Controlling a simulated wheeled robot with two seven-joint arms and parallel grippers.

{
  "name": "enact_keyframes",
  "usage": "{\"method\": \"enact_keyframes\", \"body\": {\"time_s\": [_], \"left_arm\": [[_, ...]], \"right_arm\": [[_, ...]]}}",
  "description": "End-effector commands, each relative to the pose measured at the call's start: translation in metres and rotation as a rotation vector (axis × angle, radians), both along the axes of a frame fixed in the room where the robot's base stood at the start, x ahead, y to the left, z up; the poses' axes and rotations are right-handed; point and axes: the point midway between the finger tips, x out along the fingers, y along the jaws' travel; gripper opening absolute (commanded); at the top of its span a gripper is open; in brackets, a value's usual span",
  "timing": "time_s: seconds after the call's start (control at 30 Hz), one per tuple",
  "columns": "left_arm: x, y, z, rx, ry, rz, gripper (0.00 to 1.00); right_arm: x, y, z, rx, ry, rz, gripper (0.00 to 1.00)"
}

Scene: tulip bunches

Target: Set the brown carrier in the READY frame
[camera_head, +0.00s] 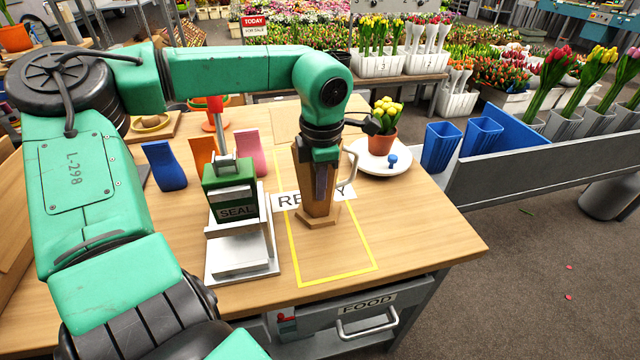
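The brown carrier (302,178) stands upright in the camera_head view, inside the yellow outline of the READY frame (338,280). Its foot covers part of the READY label (287,200). I cannot tell whether the foot rests on the table or hangs just above it. My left gripper (321,180) points straight down at the carrier, with a dark finger against its upper front. The other finger is hidden, so I cannot tell whether the gripper is closed on the carrier. My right gripper is not in view.
A SEAL press (235,235) stands just left of the frame. Blue (164,165), orange and pink holders stand behind it. The table's front right is clear.

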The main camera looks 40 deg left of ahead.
Motion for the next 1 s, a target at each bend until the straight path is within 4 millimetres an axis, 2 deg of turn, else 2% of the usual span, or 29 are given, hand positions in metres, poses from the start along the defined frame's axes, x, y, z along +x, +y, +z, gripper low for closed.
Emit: {"method": "enact_keyframes", "body": {"time_s": [0.03,0.07,0.1,0.37,0.47,0.57,0.83,1.0], "left_arm": [[0.000,0.000,-0.001,0.000,0.000,0.000,0.15],[0.000,0.000,0.000,0.000,0.000,0.000,0.26],[0.000,0.000,0.000,0.000,0.000,0.000,0.33],[0.000,0.000,0.000,0.000,0.000,0.000,0.33],[0.000,0.000,0.006,0.000,-0.001,0.000,0.33],[0.000,-0.001,0.022,0.002,-0.004,0.000,0.33],[-0.004,-0.006,0.096,0.003,-0.005,0.002,0.33],[-0.005,-0.008,0.120,0.001,-0.001,0.000,0.33]], "right_arm": [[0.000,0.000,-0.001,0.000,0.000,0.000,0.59],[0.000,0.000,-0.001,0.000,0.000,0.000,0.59],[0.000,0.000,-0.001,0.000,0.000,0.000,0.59],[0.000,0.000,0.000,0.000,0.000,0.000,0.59],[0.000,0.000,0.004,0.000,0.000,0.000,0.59],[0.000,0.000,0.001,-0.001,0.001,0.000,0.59],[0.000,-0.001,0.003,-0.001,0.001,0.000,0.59],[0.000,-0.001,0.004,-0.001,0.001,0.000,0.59]]}}
